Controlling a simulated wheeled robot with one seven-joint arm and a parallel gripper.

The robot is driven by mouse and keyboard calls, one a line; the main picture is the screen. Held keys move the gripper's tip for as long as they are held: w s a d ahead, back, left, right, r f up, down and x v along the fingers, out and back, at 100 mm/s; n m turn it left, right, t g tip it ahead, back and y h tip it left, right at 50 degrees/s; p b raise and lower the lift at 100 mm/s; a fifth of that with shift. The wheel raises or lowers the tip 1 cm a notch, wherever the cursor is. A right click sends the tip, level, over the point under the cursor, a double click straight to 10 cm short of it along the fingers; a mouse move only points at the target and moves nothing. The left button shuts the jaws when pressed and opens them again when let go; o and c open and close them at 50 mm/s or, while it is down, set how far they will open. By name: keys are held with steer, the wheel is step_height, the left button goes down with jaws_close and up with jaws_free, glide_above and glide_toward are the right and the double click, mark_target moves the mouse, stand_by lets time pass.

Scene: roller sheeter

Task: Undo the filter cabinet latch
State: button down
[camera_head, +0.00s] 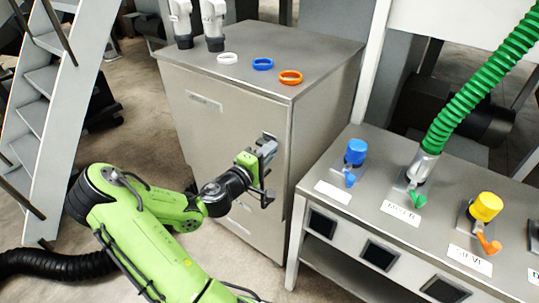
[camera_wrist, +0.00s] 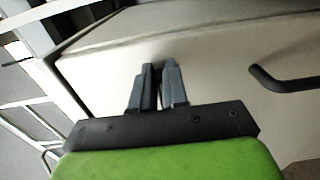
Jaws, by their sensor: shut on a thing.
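The filter cabinet (camera_head: 225,130) is a grey box standing left of the bench, and its front panel also shows in the wrist view (camera_wrist: 210,55). My gripper (camera_head: 267,150) is at the upper right of this front, and its two dark fingers show close together in the wrist view (camera_wrist: 158,80). They are shut on the latch, which is mostly hidden by the fingers. A dark bent bar (camera_wrist: 295,80) stands out at the right in the wrist view, apart from my fingers. I cannot tell how far the latch is turned.
A white ring (camera_head: 228,58), a blue ring (camera_head: 262,64), an orange ring (camera_head: 290,77) and two white-and-grey devices stand on the cabinet top. The bench (camera_head: 335,220) at the right carries blue and yellow valves and a green hose (camera_head: 485,80). Metal stairs (camera_head: 45,110) are at left.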

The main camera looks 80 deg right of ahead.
steer(key=shift+w+f, duration=0.1)
steer(key=shift+w, duration=0.15)
steer(key=c, duration=1.1)
jaws_free()
steer(key=shift+d, duration=0.1)
steer(key=shift+c, duration=0.2)
steer(key=p+v, duration=0.7)
steer(key=v, duration=0.8)
steer(key=shift+a, duration=0.35)
steer(key=shift+w, duration=0.15)
